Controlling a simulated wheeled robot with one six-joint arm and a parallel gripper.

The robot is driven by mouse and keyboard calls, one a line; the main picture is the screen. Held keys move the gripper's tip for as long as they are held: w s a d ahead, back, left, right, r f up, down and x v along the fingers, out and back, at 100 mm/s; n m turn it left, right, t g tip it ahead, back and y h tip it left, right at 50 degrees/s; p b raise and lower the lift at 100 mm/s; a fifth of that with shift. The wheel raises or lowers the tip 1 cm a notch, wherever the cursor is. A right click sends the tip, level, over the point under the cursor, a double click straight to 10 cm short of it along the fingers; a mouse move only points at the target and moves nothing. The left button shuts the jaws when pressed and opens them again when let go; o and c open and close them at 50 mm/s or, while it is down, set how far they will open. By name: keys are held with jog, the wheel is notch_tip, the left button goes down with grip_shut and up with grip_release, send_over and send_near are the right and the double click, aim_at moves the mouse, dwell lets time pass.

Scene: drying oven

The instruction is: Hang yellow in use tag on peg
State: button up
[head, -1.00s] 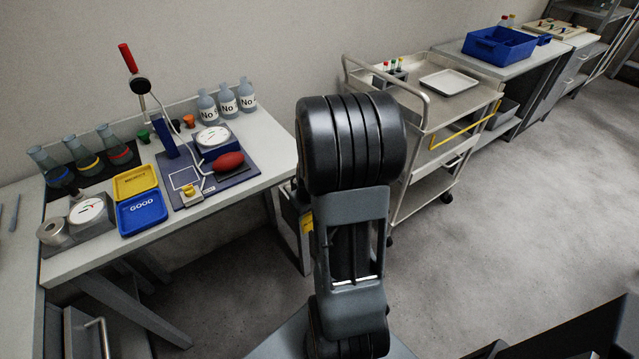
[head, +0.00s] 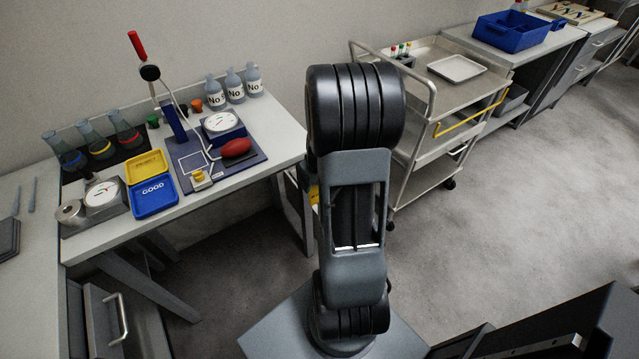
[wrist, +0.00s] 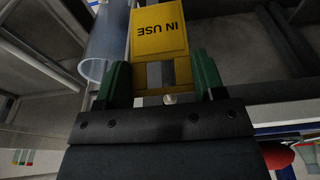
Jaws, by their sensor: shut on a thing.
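The yellow tag (wrist: 160,32) shows in the wrist view with "IN USE" printed upside down in the picture. My gripper (wrist: 158,80) has its two green fingers on either side of the tag's narrower lower part and is shut on it. In the head view, a small yellow patch (head: 313,194) shows just left of my arm and looks like part of the tag. My gripper is hidden behind my arm there. I cannot make out the peg for certain in either view.
A translucent cylinder (wrist: 104,50) is close beside the tag in the wrist view. A bench (head: 258,178) with trays, flasks and bottles stands at left in the head view. A metal cart (head: 432,105) stands to the right. Open floor (head: 530,200) lies at right.

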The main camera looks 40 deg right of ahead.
jog(key=shift+w+d+f, duration=0.1)
jog(key=shift+w+d, duration=0.05)
jog(key=shift+w, duration=0.9)
jog(key=shift+w+d+f, duration=0.1)
jog(key=shift+w, duration=0.95)
jog(key=shift+w+d+f+b, duration=0.1)
jog(key=shift+w+f+b, duration=0.3)
jog(key=shift+w, duration=0.35)
jog(key=o, duration=0.9)
jog(key=shift+o, duration=0.2)
notch_tip(320, 180, up, 14)
jog(key=s, duration=0.2)
jog(key=shift+s+f+p, duration=0.25)
jog(key=shift+p, duration=0.2)
